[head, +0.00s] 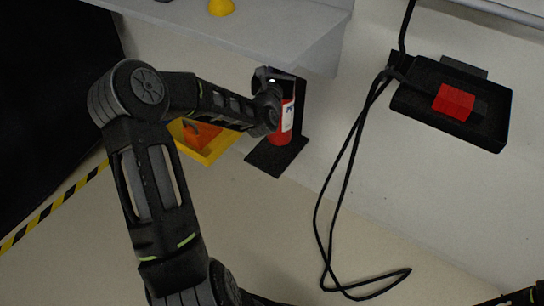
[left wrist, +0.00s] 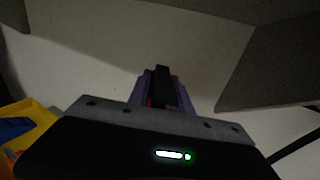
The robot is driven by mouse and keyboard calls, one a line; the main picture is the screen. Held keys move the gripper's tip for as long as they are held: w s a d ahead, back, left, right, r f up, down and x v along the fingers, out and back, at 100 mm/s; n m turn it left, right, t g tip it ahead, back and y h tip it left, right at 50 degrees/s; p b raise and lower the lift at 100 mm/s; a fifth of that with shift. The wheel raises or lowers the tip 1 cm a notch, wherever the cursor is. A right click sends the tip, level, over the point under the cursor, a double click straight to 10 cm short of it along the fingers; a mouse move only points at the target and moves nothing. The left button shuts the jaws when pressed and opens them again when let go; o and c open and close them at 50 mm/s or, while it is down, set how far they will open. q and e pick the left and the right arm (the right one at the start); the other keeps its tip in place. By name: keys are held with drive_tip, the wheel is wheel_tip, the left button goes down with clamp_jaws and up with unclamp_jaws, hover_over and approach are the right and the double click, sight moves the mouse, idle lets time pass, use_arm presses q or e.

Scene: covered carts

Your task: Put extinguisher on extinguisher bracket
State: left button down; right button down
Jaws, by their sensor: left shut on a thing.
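The red extinguisher (head: 284,122) with a white label stands upright at the black bracket (head: 297,122), whose base plate (head: 263,158) shows below it. I cannot tell whether it rests on the plate. My left gripper (head: 275,80) is at the extinguisher's top and is shut on it; my arm hides part of it. In the left wrist view the gripper fingers (left wrist: 158,88) point away toward the wall, with a little red between them. My right gripper is not in view; only a dark arm part shows at the head view's lower right.
A grey shelf (head: 270,35) with a yellow object (head: 221,7) overhangs close above the bracket. A yellow tray (head: 213,151) with an orange thing sits left of it. A black wall box (head: 425,105) with a red block (head: 454,101) and hanging cable (head: 347,165) is at right.

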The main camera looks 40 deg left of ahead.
use_arm(q)
drive_tip(key=shift+r, duration=0.35)
wheel_tip(320, 180, down, 6)
drive_tip(key=b, duration=0.1)
drive_tip(key=shift+f, duration=0.15)
wheel_tip(320, 180, down, 4)
drive_tip(key=shift+r+b, duration=0.15)
drive_tip(key=shift+b, duration=0.4)
drive_tip(key=c, duration=1.2)
unclamp_jaws()
drive_tip(key=shift+f, duration=0.3)
drive_tip(key=shift+o, duration=0.2)
drive_tip(key=shift+s+d, duration=0.1)
